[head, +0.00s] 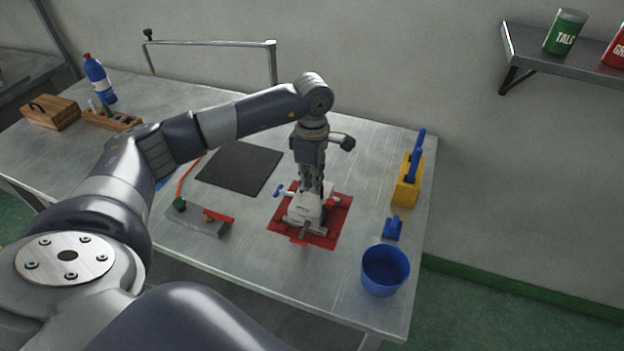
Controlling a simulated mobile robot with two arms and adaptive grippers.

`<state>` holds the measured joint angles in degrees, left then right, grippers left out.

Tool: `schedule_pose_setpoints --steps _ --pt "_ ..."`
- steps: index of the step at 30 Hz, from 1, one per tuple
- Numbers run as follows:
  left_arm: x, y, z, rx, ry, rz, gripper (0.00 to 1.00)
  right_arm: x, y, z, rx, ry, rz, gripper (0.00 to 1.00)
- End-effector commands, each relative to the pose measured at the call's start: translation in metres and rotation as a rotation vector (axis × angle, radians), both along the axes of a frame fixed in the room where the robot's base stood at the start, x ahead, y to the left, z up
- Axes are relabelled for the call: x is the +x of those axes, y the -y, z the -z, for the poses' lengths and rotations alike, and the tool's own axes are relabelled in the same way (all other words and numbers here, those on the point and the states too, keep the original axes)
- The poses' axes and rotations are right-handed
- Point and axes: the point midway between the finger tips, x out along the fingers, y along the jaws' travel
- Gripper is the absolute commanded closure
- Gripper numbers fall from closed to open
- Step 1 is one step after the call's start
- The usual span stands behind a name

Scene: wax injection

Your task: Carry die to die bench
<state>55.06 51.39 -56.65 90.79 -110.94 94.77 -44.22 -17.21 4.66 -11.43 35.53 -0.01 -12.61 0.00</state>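The die looks like the pale grey metal block (303,214) on a red mat (332,232) near the front right of the metal bench (345,285). A blue-handled part sticks out at its left, and red parts show at its sides. My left gripper (314,190) points straight down, with its fingers at the top of the block. The fingertips are small and partly merge with the block, so I cannot tell whether they grip it. My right gripper is not in view.
A dark square mat (241,168) lies left of the block. A grey plate with a red lever (217,216) lies front left. A blue cup (385,270), a small blue item (393,228) and a yellow holder (407,183) stand at the right. Wooden boxes (52,112) and a blue bottle (98,79) stand far left.

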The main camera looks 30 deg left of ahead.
Motion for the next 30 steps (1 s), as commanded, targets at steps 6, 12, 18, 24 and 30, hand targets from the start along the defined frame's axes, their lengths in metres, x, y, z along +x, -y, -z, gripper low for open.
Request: schedule_pose_setpoints --steps 6,12,18,24,30 --pt "0.001 0.0 -0.002 0.0 0.003 0.0 0.69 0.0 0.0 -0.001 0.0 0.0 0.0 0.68" --pt "-0.001 0.0 0.002 0.002 -0.005 0.0 0.69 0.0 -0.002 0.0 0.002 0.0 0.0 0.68" --pt "0.001 0.0 -0.02 0.001 0.003 0.001 0.69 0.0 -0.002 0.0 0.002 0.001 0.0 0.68" --pt "0.001 0.0 -0.063 0.0 0.006 0.0 0.69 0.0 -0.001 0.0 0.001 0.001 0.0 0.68" --pt "0.001 0.0 -0.101 -0.001 0.006 0.0 0.69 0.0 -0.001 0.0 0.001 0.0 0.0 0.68"
